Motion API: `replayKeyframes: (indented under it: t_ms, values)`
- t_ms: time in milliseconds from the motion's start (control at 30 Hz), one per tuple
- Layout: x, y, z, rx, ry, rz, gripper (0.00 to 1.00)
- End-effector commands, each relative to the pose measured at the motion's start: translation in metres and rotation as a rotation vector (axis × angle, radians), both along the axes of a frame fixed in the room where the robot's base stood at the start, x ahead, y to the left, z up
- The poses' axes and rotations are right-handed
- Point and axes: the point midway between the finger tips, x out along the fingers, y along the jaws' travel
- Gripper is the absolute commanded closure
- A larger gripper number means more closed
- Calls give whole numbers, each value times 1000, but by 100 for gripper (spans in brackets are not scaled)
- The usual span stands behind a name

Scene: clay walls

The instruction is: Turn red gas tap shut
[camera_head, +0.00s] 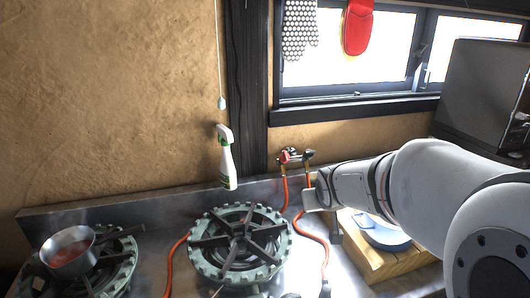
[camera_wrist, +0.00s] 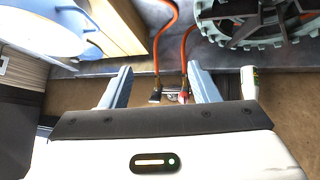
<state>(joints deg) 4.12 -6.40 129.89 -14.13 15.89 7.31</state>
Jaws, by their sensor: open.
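The gas tap fitting (camera_head: 295,156) is on the back wall below the window, with a red part (camera_head: 284,157) at its left and a dark part (camera_head: 307,154) at its right. Orange hoses hang from it. In the wrist view, which looks upside down, the red part (camera_wrist: 183,93) and a dark part (camera_wrist: 155,96) lie beyond my fingers, between them in the picture. My gripper (camera_wrist: 160,82) is open with nothing held. In the head view my gripper (camera_head: 313,198) is just right of and below the tap, apart from it. The tap's handle position is unclear.
A green burner (camera_head: 240,243) stands left of my arm; another at far left carries a saucepan (camera_head: 68,250). A spray bottle (camera_head: 227,160) is left of the tap. A wooden block (camera_head: 385,264) with a blue-white item (camera_head: 383,236) is below my arm. Orange hoses (camera_head: 326,252) cross the counter.

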Motion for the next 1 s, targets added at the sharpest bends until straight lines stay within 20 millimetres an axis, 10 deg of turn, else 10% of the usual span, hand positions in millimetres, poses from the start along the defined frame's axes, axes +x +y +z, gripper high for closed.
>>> replayKeyframes:
  t_ms: [200,400,1000]
  values:
    - [138,-12,-2,-10,-338,115,45]
    - [222,-4,-17,57,-613,284,45]
    - [290,26,-41,197,-844,481,45]
